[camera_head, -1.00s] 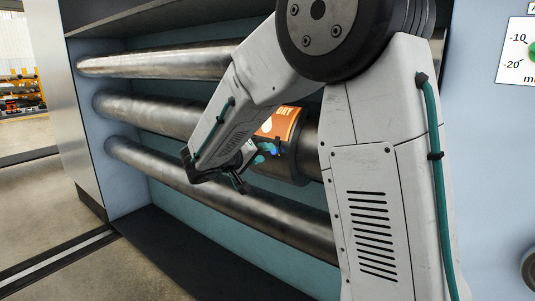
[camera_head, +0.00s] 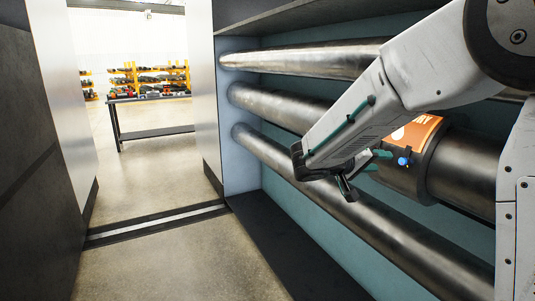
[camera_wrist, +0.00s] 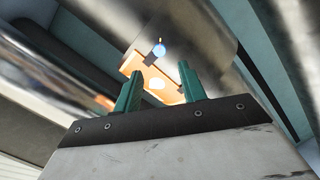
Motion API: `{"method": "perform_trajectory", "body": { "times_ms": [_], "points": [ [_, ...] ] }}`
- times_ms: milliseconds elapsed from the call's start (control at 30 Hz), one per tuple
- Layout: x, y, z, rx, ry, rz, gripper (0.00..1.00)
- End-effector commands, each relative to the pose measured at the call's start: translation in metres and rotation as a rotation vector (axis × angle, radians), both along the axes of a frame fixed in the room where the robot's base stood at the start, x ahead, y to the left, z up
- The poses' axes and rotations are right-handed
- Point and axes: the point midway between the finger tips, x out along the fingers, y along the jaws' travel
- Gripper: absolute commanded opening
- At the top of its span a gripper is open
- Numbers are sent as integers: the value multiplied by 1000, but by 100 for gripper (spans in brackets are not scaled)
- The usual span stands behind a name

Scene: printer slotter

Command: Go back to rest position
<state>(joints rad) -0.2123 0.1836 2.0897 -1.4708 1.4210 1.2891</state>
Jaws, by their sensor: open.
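My gripper (camera_head: 376,160) is in front of the printer's rollers in the head view, at the lower end of my bent arm. In the wrist view its two green fingers (camera_wrist: 157,88) stand apart with nothing between them. Beyond them is an orange label plate (camera_wrist: 152,82) with a blue knob (camera_wrist: 159,50). In the head view the orange plate (camera_head: 414,131) sits on a dark collar around the middle roller, with the blue knob (camera_head: 404,161) at its lower edge. The fingers look apart from the knob. My arm hides part of the roller and the plate's left side.
Three metal rollers, top (camera_head: 300,62), middle (camera_head: 270,105) and bottom (camera_head: 262,146), span the printer's recess. A dark ledge (camera_head: 285,245) runs below them. Free floor (camera_head: 180,260) lies to the left, with a floor rail (camera_head: 155,222). A table (camera_head: 155,132) and shelves stand far behind.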

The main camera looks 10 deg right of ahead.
Motion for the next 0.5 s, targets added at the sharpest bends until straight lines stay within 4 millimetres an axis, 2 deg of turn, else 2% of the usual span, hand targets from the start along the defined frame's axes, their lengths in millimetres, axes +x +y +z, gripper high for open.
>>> {"method": "perform_trajectory", "body": {
  "times_ms": [67,167,300,500],
  "points": [
    [-3,0,-6,9,76,1,41],
    [-23,1,-32,65,256,-18,41],
    [-78,2,-55,236,498,-46,41],
    [-168,17,-71,563,719,-12,41]
  ]
}}
